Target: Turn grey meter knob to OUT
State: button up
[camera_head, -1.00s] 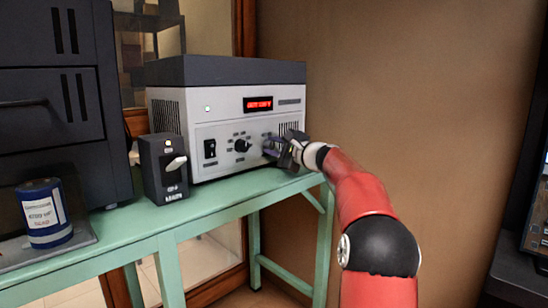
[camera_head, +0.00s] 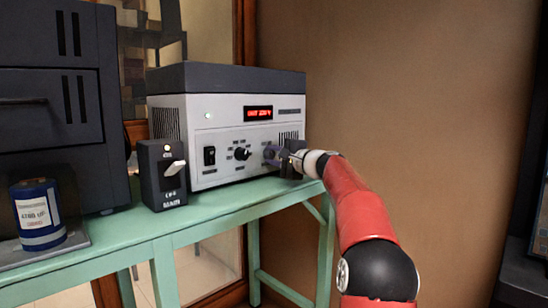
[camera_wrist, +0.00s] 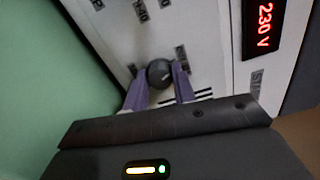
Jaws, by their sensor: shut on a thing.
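The grey meter knob (camera_wrist: 159,73) sits on the pale front panel of the instrument (camera_head: 218,172), at the panel's right side. In the wrist view, my gripper (camera_wrist: 160,80) has its two purple fingers on either side of the knob, shut on it. The knob's light pointer mark faces up and right in that view. Small labels surround the knob, too small to read. In the head view, my gripper (camera_head: 278,155) largely hides the knob. The red display (camera_wrist: 264,20) shows 230 V in the wrist view.
A dark MAIN switch box (camera_head: 162,185) stands before the instrument on the green table (camera_head: 225,199). A blue can (camera_head: 40,225) is at left. Brown wall fills the right.

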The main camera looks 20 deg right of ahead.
jog(key=o, duration=1)
jog(key=b+v, duration=0.1)
jog(key=v, duration=0.6)
jog(key=shift+s+d+b, duration=0.1)
jog(key=shift+s+b, duration=0.3)
